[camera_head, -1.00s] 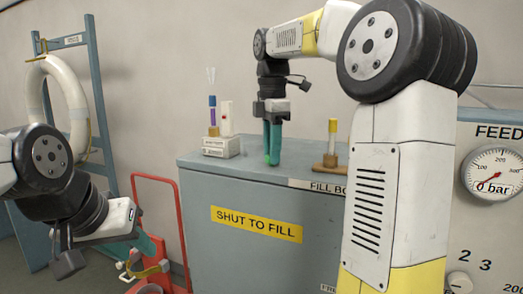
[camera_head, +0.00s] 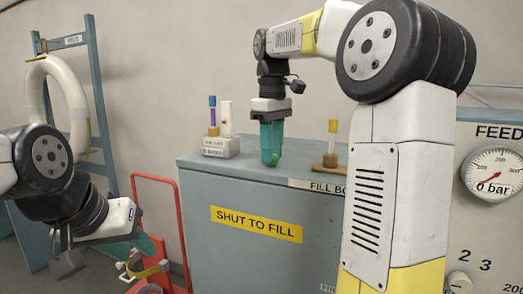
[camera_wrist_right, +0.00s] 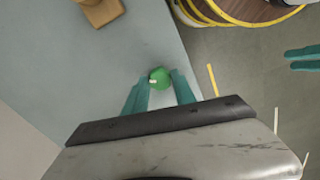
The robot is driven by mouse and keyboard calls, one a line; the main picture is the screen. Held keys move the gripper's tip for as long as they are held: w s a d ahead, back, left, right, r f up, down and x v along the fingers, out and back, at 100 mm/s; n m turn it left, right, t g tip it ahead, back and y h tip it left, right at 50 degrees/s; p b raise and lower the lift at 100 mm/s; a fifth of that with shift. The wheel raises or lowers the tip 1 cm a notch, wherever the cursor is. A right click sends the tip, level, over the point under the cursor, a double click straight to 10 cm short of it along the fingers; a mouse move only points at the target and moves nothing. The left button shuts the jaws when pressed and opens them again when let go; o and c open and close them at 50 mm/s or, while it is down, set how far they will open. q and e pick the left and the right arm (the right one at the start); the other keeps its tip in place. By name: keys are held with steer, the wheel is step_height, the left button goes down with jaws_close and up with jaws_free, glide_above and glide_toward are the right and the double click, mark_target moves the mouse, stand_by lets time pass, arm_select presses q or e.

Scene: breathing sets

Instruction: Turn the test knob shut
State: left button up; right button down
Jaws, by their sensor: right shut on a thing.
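A white block with coloured tubes (camera_head: 221,147) stands left of my right gripper. A wooden stand with a yellow-topped tube (camera_head: 332,145) stands to the right. The feed gauge (camera_head: 491,174) reads about 0 bar. A red cart frame (camera_head: 183,230) is near my left gripper.

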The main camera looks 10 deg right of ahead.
steer(key=m, duration=0.4)
steer(key=shift+m, duration=0.3)
steer(key=m, duration=0.3)
steer(key=shift+f+m, duration=0.1)
steer(key=shift+m, duration=0.3)
steer(key=m, duration=1)
steer(key=shift+m, duration=0.4)
steer(key=m, duration=0.3)
steer(key=shift+m, duration=0.3)
steer(key=m, duration=0.3)
steer(key=shift+m, duration=2.2)
